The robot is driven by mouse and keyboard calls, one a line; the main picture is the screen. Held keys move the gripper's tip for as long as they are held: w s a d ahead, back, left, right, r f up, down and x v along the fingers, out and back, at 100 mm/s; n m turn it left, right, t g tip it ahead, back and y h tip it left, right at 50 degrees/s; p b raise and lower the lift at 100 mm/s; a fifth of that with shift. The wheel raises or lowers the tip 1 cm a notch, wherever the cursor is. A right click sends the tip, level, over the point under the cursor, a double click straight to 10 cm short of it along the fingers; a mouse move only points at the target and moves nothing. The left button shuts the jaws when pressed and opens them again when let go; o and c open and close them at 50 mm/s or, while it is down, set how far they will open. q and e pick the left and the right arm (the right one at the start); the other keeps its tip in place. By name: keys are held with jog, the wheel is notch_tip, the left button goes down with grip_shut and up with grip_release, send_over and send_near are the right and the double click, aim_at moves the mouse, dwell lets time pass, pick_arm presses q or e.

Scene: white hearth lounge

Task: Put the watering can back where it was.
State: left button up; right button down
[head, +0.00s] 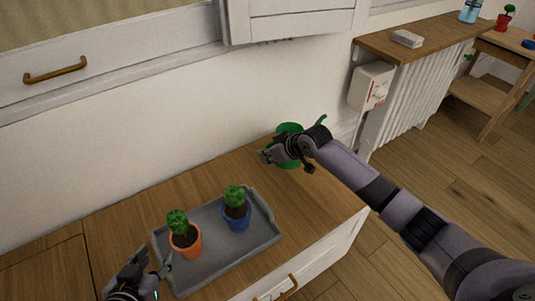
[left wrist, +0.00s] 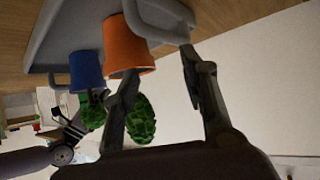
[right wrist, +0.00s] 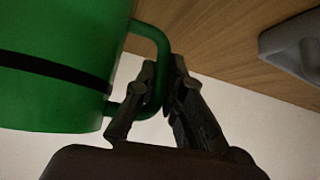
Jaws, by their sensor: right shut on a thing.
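The green watering can (head: 290,129) is at the back right of the wooden cabinet top, partly hidden behind my right gripper (head: 266,155). Its spout (head: 321,121) points to the right. In the right wrist view the can (right wrist: 55,65) has a black band, and my right gripper (right wrist: 168,75) is shut on its handle (right wrist: 155,38). I cannot tell whether the can's base touches the cabinet top. My left gripper (head: 148,272) is by the left end of the grey tray. In the left wrist view its fingers (left wrist: 158,65) are apart, with nothing clearly held, close to the tray's end.
The grey tray (head: 210,270) holds an orange pot (head: 186,242) and a blue pot (head: 237,218), each with a green plant. Bare cabinet top (head: 300,195) lies right of the tray. A wall box (head: 371,86) and radiator (head: 405,110) stand beyond the right edge.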

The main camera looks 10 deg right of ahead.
jog(key=c, duration=2.1)
grip_release()
jog(key=shift+f, duration=0.1)
jog(key=shift+c, duration=0.2)
jog(key=o, duration=0.5)
jog(key=shift+c, duration=0.2)
jog(key=shift+r, duration=0.2)
pick_arm(q)
jog(key=s+a+f+g, duration=0.1)
jog(key=s, duration=0.2)
jog(key=s+a+f+g+y+p, duration=0.1)
jog(key=s+f+g, duration=0.1)
jog(key=s, duration=0.1)
jog(key=s+a+f+g+p, duration=0.1)
jog(key=s+g, duration=0.1)
jog(key=s, duration=0.1)
jog(key=shift+f, duration=0.3)
jog(key=s+g, duration=0.1)
jog(key=s+a+p, duration=0.1)
jog(key=s, duration=0.1)
jog(key=shift+r+g+y+p, duration=0.15)
jog(key=shift+g+y+p, duration=0.15)
jog(key=shift+g+y, duration=0.1)
jog(key=shift+r, duration=0.1)
pick_arm(e)
jog(key=v, duration=1.2)
